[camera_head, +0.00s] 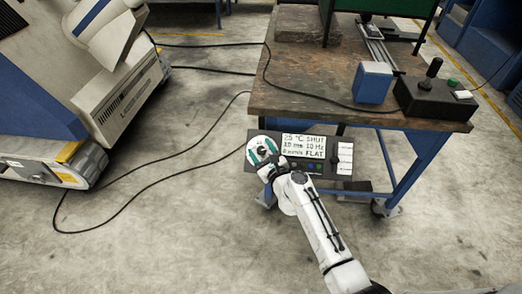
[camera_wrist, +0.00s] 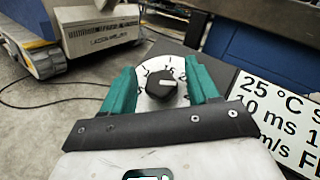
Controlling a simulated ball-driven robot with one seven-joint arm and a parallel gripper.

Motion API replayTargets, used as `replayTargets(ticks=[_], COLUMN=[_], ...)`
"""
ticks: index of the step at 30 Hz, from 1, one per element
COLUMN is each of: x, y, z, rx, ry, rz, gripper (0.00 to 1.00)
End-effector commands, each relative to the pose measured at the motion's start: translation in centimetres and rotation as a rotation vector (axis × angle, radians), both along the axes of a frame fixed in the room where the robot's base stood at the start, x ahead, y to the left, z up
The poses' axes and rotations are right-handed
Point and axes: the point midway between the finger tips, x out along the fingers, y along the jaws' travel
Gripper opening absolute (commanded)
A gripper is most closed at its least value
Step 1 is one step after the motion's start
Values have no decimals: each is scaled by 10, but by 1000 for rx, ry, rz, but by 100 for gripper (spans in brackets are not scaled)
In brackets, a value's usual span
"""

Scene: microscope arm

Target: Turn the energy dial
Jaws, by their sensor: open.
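The energy dial is a black knob (camera_wrist: 161,86) with a pale pointer mark, on a round white scale (camera_wrist: 178,66). In the wrist view it lies between the two green fingers of my gripper (camera_wrist: 163,88). The fingers are apart, one on each side of the knob, with white scale showing between; I cannot tell whether either touches it. In the head view my gripper (camera_head: 263,151) covers the left end of the dark control panel (camera_head: 325,171), and the knob is mostly hidden.
A wooden-topped workbench (camera_head: 300,83) stands behind the panel, with a blue box (camera_head: 373,82) and a black joystick box (camera_head: 436,98) on it. A large white and blue machine (camera_head: 112,85) stands at the left. Black cables (camera_head: 150,183) cross the open floor.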

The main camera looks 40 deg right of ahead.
Motion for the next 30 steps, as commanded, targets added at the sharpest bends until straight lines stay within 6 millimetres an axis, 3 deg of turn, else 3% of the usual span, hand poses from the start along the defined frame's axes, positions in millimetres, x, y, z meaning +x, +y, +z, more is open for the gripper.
replayTargets(ticks=[10,26,30], x=[3,3,3], y=[-1,-1,-1], z=[0,0,1], rx=[0,0,-1], ry=[0,0,2], rz=[0,0,4], gripper=[60,9,8])
